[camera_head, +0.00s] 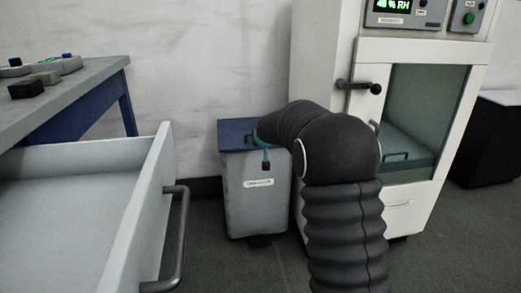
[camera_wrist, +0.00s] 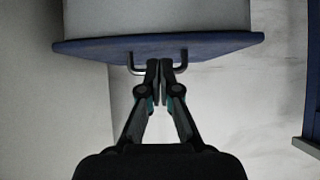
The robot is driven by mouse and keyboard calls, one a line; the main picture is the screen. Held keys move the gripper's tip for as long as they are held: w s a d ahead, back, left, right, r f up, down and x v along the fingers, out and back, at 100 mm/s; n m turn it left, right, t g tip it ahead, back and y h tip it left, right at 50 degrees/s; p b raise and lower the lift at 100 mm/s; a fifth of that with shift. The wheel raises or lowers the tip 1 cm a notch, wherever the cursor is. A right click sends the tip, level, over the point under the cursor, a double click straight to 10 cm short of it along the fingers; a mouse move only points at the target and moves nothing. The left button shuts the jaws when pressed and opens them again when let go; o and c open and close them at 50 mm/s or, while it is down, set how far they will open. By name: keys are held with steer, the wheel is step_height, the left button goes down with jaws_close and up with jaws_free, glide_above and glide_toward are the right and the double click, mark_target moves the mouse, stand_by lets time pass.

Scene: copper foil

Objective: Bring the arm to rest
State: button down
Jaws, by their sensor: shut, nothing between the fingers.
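My arm (camera_head: 343,150) is black and bellows-covered. It rises at the right of centre in the head view and bends left towards a grey bin with a dark blue lid. My gripper (camera_head: 266,166) has teal parts and points down in front of the bin's upper edge. In the wrist view, my gripper (camera_wrist: 159,65) is shut and empty, its two fingertips together. They overlap the middle of the dark lid handle (camera_wrist: 181,65); I cannot tell whether they touch it.
The grey bin (camera_head: 245,205) has a blue lid (camera_head: 232,132). A white cabinet (camera_head: 322,75) with a glass door stands right of it. An open drawer (camera_head: 150,205) juts out at the left, below a workbench (camera_head: 85,76). Floor shows between drawer and bin.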

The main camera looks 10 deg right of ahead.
steer(key=s+f+g, duration=0.3)
steer(key=s+f, duration=0.1)
steer(key=s, duration=0.4)
steer(key=s+f+g, duration=0.2)
steer(key=s+f, duration=0.2)
steer(key=s, duration=0.5)
steer(key=s+r+p, duration=0.2)
steer(key=s+r, duration=0.3)
steer(key=s, duration=0.7)
steer(key=s+r+p, duration=0.3)
steer(key=s+r, duration=0.3)
steer(key=s, duration=0.6)
steer(key=s+r+p, duration=0.3)
steer(key=s+r, duration=0.3)
steer(key=s, duration=0.6)
steer(key=shift+r, duration=0.15)
steer(key=shift+d, duration=0.1)
